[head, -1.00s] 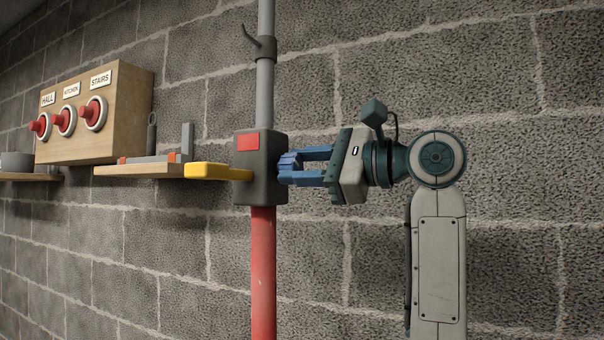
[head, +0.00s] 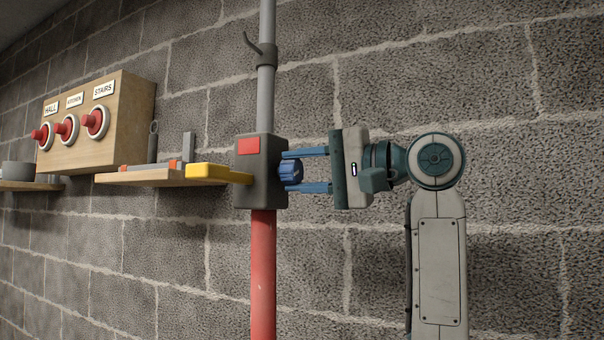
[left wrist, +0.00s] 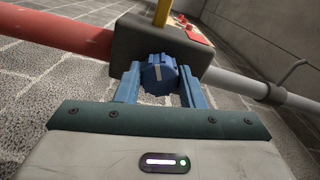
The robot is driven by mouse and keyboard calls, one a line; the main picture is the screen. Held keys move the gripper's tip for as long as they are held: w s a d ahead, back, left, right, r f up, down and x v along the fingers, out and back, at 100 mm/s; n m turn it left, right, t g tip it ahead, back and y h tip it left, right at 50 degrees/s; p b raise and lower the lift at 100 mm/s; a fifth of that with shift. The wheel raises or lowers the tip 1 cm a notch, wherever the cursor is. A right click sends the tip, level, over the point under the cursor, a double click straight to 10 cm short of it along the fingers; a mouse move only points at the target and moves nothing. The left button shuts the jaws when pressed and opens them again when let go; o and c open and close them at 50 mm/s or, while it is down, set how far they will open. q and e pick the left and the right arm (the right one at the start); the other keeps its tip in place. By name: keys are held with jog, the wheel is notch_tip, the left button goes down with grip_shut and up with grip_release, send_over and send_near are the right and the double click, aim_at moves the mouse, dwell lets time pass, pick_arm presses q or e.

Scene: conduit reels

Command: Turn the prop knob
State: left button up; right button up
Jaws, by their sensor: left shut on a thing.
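The prop is a pole with a grey upper tube (head: 266,95) and a red lower tube (head: 263,275), joined at a dark box (head: 249,190). A blue ribbed knob (head: 290,172) sticks out of the box's right side. My left gripper (head: 292,171) comes at it from the right, shut on the knob with one finger above and one below. In the left wrist view the knob (left wrist: 157,75) lies between the two blue fingers, its pale mark facing the camera. A yellow handle (head: 215,173) sticks out of the box's left side. My right gripper is not in view.
A wooden box (head: 98,125) with red knobs labelled HALL, KITCHEN and STAIRS hangs on the block wall at left. A wooden shelf (head: 150,178) with small tools is below it. A hook (head: 252,43) sits high on the pole. The wall right of my arm is bare.

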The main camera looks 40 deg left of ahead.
pick_arm(q)
jog(key=shift+f+n, duration=0.1)
jog(key=shift+n, duration=0.9)
jog(key=n, duration=0.3)
jog(key=shift+n, duration=0.8)
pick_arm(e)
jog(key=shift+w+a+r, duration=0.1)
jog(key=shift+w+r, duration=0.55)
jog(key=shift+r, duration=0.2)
pick_arm(q)
jog(key=shift+b, duration=0.3)
jog(key=o, duration=1)
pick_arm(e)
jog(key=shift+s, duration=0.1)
